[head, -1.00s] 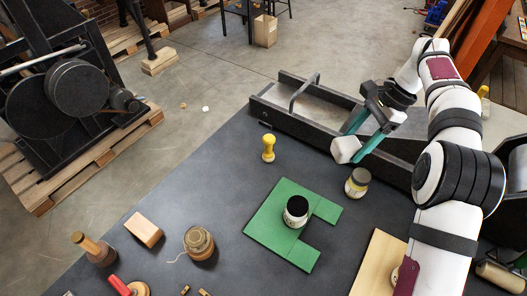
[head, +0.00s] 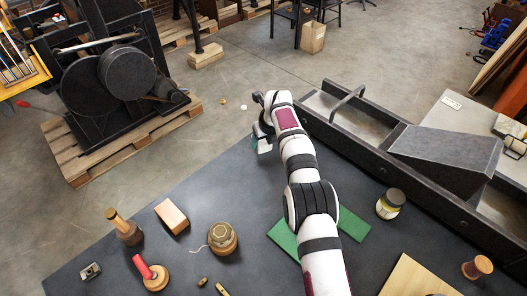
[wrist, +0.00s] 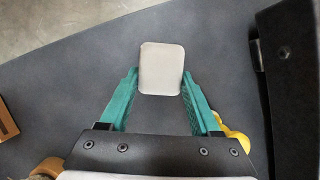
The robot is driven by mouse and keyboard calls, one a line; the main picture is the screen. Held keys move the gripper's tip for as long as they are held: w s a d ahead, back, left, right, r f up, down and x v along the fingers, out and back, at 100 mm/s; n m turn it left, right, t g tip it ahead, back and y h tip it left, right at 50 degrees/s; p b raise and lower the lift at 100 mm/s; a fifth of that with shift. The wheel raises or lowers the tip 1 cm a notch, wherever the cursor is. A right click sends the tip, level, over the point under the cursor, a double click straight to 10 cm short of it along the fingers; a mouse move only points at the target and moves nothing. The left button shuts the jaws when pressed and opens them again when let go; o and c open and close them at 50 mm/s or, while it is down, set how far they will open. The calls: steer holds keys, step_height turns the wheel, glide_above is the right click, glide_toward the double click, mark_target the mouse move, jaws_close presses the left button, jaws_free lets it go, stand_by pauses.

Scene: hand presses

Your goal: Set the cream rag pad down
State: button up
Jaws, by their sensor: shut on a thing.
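The cream rag pad (wrist: 161,60) is a pale rounded block. In the wrist view it sits between the tips of my gripper's two teal fingers (wrist: 160,80), and the fingers are shut on it. Dark tabletop (wrist: 75,85) shows around it, with the table edge beyond. In the head view my gripper (head: 263,145) is over the far part of the table, left of the long metal press bed. Only a little of the pad shows there, and its height above the table is hard to tell.
A yellow-handled tool (wrist: 235,136) lies close by the right finger. A wooden block (head: 171,216), a twine spool (head: 222,238) and a mallet-like tool (head: 124,228) stand at left. My arm partly covers the green mat (head: 353,223). A jar (head: 390,203) stands at right.

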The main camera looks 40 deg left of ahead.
mark_target(264, 150)
step_height(264, 150, down, 4)
steer(key=shift+f, duration=0.15)
steer(key=o, duration=1.5)
steer(key=shift+f, duration=0.1)
